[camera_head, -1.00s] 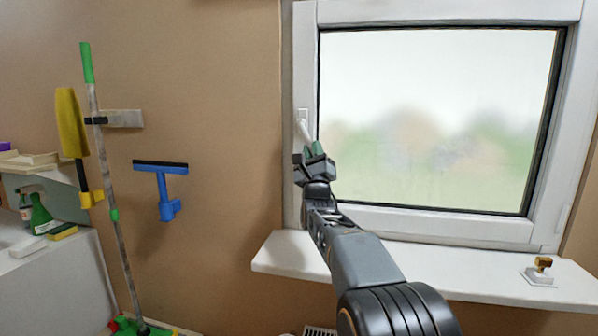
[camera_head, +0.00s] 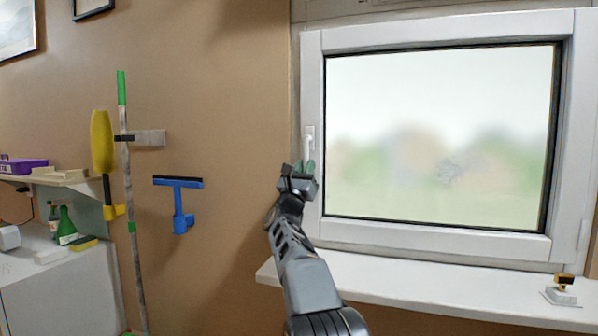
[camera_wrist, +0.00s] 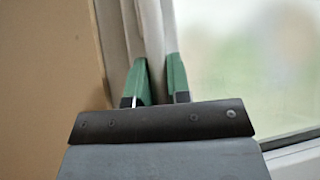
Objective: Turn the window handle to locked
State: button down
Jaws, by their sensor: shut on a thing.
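The white window handle (camera_head: 309,146) sits on the left side of the window frame (camera_head: 312,90). It points downward, close to vertical, from its base plate. My gripper (camera_head: 304,170) is at the lower end of the handle, with its green fingertips around it. The handle's lower end is hidden behind the fingers in the head view. In the wrist view, the green fingers (camera_wrist: 158,78) are on either side of the pale handle (camera_wrist: 146,30), shut on it.
A white sill (camera_head: 420,288) runs below the window, with a small gold-topped stamp-like object (camera_head: 562,290) at its right end. A blue squeegee (camera_head: 180,200) and a pole (camera_head: 130,200) hang on the wall to the left. The wall beside the gripper is bare.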

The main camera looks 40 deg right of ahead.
jog(key=shift+f, duration=0.15)
jog(key=c, duration=1.4)
grip_release()
jog(key=shift+w, duration=0.1)
jog(key=o, duration=0.3)
jog(key=shift+w+d, duration=0.1)
jog(key=shift+d, duration=0.05)
jog(key=shift+a, duration=0.25)
jog(key=b+v, duration=0.4)
jog(key=v, duration=0.9)
jog(key=shift+a+f, duration=0.15)
jog(key=shift+f, duration=0.05)
